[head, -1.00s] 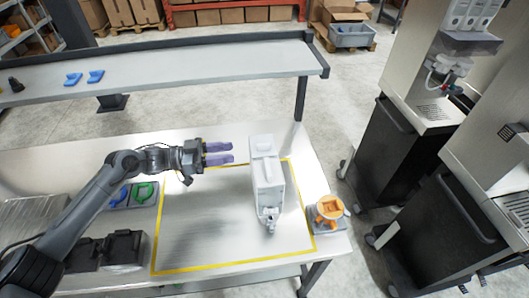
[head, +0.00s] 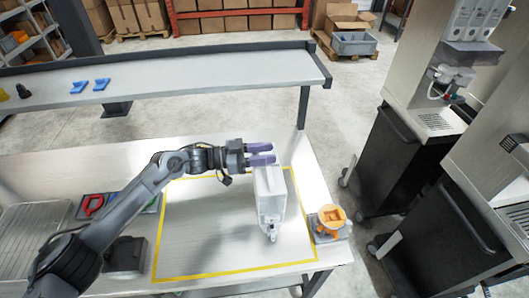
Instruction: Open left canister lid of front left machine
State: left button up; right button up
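A white canister (head: 270,198) stands upright inside the yellow outline on the workbench, with a small spout at its front end. My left gripper (head: 262,154) is at the far top end of the canister, its two purple fingers apart, one behind the other. The fingers overlap the canister's top edge in the head view; I cannot tell whether they touch it. The lid's far part is hidden behind them. A dispensing machine (head: 438,75) stands at the right with several white canisters (head: 474,18) on top. My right gripper is not in view.
An orange part on a grey stand (head: 329,219) is close to the canister's right. Green and red items (head: 93,204) and dark blocks (head: 125,254) lie at the left. A raised grey shelf (head: 200,80) runs behind. The outlined area left of the canister is clear.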

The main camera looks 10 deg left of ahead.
pick_arm(q)
grip_shut()
dwell(0.5)
